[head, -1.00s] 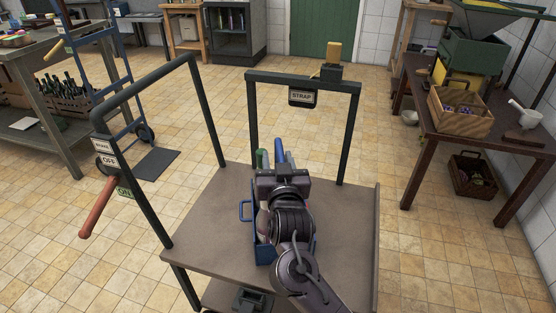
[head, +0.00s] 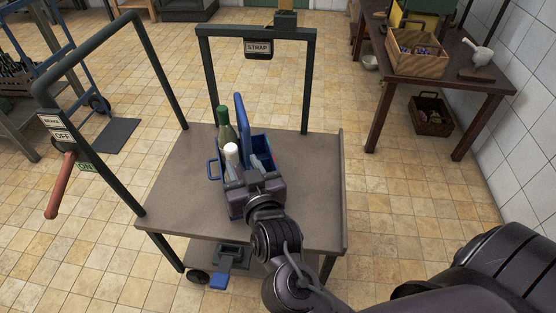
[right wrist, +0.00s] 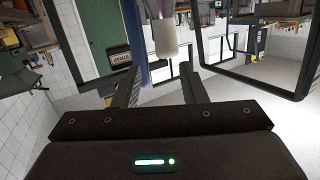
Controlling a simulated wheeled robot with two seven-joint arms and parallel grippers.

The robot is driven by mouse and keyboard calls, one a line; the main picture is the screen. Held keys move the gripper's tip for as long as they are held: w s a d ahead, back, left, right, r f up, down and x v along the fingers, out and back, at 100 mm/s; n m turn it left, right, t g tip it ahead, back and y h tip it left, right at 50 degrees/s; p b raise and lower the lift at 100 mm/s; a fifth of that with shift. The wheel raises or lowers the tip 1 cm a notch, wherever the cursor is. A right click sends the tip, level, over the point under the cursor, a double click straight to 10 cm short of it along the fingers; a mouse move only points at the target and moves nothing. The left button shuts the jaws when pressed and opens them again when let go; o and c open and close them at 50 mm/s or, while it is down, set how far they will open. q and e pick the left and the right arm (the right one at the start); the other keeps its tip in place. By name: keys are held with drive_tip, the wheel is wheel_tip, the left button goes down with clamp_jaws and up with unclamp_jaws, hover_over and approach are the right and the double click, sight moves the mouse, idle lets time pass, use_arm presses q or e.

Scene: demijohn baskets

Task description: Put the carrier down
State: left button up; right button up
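The carrier (head: 214,170) is a blue open box with an upright blue handle board (head: 241,118). It stands on the grey-brown top of the cart (head: 180,190) and appears to rest on it. A green bottle (head: 226,132) and a white-capped bottle (head: 232,154) stand in it; its right interior is mostly hidden. My right gripper (head: 248,170) is at the near end of the carrier, low beside the handle. In the right wrist view its two fingers (right wrist: 160,88) are spread apart, with the white-capped bottle (right wrist: 165,40) and blue handle (right wrist: 143,60) beyond them. My left gripper is out of view.
The cart has a dark frame with a STRAP label (head: 257,47) at the back and a left frame with a red brake lever (head: 61,185) near OFF. A dark table (head: 440,83) with a wooden crate (head: 417,53) stands right. Cart top left of the carrier is clear.

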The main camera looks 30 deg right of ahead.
drive_tip(key=s+f+n+g+y, duration=0.1)
drive_tip(key=s+f+g, duration=0.2)
drive_tip(key=f, duration=0.3)
drive_tip(key=s+a+f+n+g+y, duration=0.1)
drive_tip(key=s+f+g, duration=0.15)
drive_tip(key=f, duration=0.45)
drive_tip(key=s+f+n+g+y, duration=0.1)
drive_tip(key=s+f+n+g, duration=0.1)
drive_tip(key=f+g, duration=0.3)
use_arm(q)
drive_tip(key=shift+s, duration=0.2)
use_arm(e)
drive_tip(key=s+d+f+g, duration=0.2)
drive_tip(key=s+f, duration=0.2)
drive_tip(key=s, duration=0.2)
drive_tip(key=s+d+f+n+g, duration=0.1)
drive_tip(key=s+f+g, duration=0.2)
drive_tip(key=s+f, duration=0.2)
drive_tip(key=shift+s+d+h, duration=0.3)
drive_tip(key=shift+s+d, duration=0.05)
drive_tip(key=shift+s, duration=0.2)
